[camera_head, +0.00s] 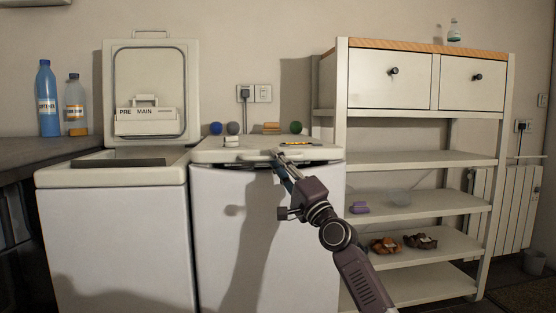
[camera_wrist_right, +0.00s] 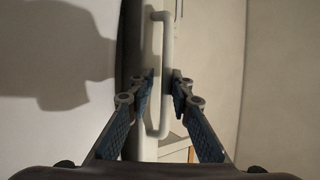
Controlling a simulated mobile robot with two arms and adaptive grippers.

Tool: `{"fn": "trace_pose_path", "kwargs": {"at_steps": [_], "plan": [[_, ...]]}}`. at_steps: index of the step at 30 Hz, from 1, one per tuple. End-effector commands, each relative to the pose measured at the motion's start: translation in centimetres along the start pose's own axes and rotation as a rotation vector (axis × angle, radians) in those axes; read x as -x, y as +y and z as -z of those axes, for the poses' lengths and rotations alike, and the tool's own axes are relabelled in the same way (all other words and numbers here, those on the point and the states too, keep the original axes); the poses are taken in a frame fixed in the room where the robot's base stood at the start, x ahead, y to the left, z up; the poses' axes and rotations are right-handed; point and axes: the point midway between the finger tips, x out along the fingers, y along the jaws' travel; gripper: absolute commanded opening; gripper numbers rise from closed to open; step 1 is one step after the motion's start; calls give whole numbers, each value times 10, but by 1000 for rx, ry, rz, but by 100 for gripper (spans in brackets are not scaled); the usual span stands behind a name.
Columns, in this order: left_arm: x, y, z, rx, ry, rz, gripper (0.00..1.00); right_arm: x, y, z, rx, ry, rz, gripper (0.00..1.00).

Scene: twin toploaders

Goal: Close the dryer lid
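The right-hand white toploader (camera_head: 235,225), which I take to be the dryer, has its lid (camera_head: 225,155) lowered almost flat. A dark gap shows under the lid's front edge. My right gripper (camera_head: 278,163) is at the front edge of this lid. In the right wrist view, the lid's pale bar handle (camera_wrist_right: 166,60) runs upright between the fingers of my right gripper (camera_wrist_right: 163,82). The fingers are apart, with a gap on the left side of the bar. How deep the bar sits between them is hard to tell. My left gripper is not in view.
The left toploader (camera_head: 110,240) has its lid (camera_head: 190,90) standing open, with a PRE/MAIN dispenser inside. Small balls (camera_head: 215,128) and other small items lie on the dryer lid. A shelf unit (camera_head: 420,160) stands to the right. Bottles (camera_head: 47,98) stand on the counter at left.

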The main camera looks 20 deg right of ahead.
Motion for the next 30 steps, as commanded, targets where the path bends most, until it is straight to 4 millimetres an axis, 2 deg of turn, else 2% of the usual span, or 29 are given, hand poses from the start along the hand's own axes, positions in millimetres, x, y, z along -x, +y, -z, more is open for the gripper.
{"fn": "trace_pose_path", "kwargs": {"at_steps": [1,7,11,24,30], "plan": [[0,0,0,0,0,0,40,1,4,0,0,-1,-7,16],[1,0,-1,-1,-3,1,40,2,3,1,1,1,-4,16],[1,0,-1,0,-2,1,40,10,3,1,1,2,-3,16],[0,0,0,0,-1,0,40,89,1,1,2,2,-3,16],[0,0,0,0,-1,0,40,114,0,1,2,2,-1,16]]}}
